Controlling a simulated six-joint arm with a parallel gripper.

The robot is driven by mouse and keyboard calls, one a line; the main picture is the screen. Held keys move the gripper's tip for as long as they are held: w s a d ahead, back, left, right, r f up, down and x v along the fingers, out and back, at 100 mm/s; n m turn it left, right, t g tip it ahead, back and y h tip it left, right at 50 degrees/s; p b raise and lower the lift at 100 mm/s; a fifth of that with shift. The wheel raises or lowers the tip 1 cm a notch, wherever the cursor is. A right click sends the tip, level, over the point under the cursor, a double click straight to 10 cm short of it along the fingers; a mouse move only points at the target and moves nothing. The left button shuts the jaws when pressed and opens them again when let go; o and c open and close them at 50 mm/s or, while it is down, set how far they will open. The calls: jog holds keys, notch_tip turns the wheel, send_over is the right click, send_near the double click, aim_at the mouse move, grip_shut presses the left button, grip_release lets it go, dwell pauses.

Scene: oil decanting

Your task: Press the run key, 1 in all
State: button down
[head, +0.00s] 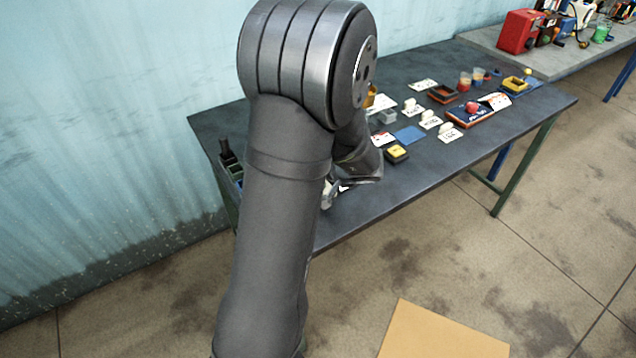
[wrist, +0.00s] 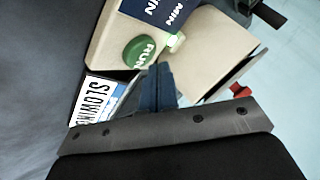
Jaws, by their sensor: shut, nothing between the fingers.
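The run key is a round green button (wrist: 139,51) marked RUN on a beige housing (wrist: 108,45) in the wrist view. My gripper (wrist: 160,70) is shut and empty. Its fingertips are just below and right of the button in the picture; I cannot tell whether they touch the housing. A small green light (wrist: 174,42) glows beside the button. In the head view my own arm hides the run key and most of the gripper.
In the head view, the dark table (head: 480,150) bears white cards, a yellow-black block (head: 396,154) and a blue mat (head: 409,135). A red box (head: 519,32) stands on another bench.

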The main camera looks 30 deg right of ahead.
jog(key=shift+r, duration=2.5)
notch_tip(320, 180, up, 4)
jog(key=shift+f, duration=0.1)
